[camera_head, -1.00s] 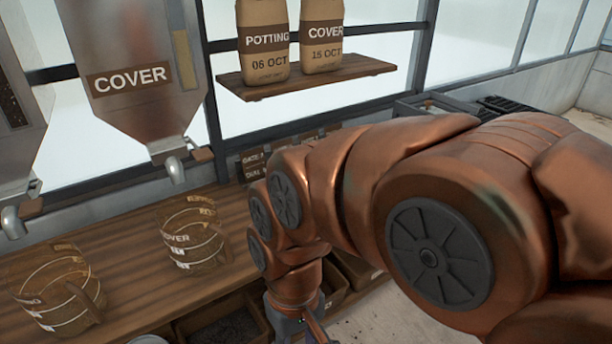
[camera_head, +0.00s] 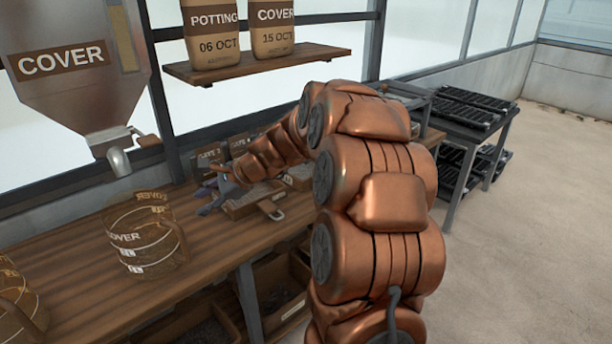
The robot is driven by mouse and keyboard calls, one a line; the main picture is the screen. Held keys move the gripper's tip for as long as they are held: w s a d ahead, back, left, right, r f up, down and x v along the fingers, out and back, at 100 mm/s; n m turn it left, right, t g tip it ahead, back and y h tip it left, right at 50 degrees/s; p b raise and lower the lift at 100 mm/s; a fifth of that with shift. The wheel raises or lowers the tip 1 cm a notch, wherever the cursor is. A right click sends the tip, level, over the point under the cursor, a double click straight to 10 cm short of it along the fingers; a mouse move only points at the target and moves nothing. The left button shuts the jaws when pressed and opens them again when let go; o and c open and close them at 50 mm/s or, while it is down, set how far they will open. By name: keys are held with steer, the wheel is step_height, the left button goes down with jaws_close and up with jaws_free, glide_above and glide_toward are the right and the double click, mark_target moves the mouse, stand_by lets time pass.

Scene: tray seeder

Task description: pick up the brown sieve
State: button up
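My gripper (camera_head: 213,192) is over the back of the wooden bench, near the seed-station signs. It is small and partly merged with the things behind it, so I cannot tell whether its fingers are open or shut. A shallow, framed, brown-grey item with a handle (camera_head: 268,209) lies on the bench just right of my gripper. It may be the brown sieve, but I cannot tell for sure, and my arm is partly over this area. No other sieve can be made out.
A clear jug (camera_head: 150,262) marked COVER stands on the bench, with another jug (camera_head: 18,308) at the left edge. A COVER hopper (camera_head: 75,85) hangs above. A shelf (camera_head: 250,66) holds two bags. Bins (camera_head: 280,300) sit below. A rack of black trays (camera_head: 470,112) stands right.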

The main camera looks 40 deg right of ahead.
steer(key=w+d+f+m+t+h+b, duration=0.1)
steer(key=w+d+f+m+t, duration=0.2)
steer(key=d, duration=0.5)
steer(key=w+d+f+m+h+b, duration=0.1)
steer(key=w+d+m, duration=0.25)
steer(key=d, duration=0.45)
steer(key=m+t+h+b, duration=0.25)
steer(key=m+h, duration=0.25)
steer(key=m, duration=0.4)
glide_toward(286, 173)
steer(key=x, duration=0.2)
steer(key=shift+w+f+n, duration=0.1)
steer(key=shift+w+n, duration=0.15)
steer(key=shift+w, duration=0.1)
steer(key=shift+w+d+f, duration=0.1)
steer(key=shift+w+d, duration=0.05)
steer(key=shift+d, duration=0.05)
steer(key=shift+x, duration=1.05)
steer(key=shift+w+f+p, duration=0.3)
steer(key=shift+w, duration=0.15)
steer(key=shift+x, duration=2.1)
steer(key=shift+c, duration=0.4)
jaws_close()
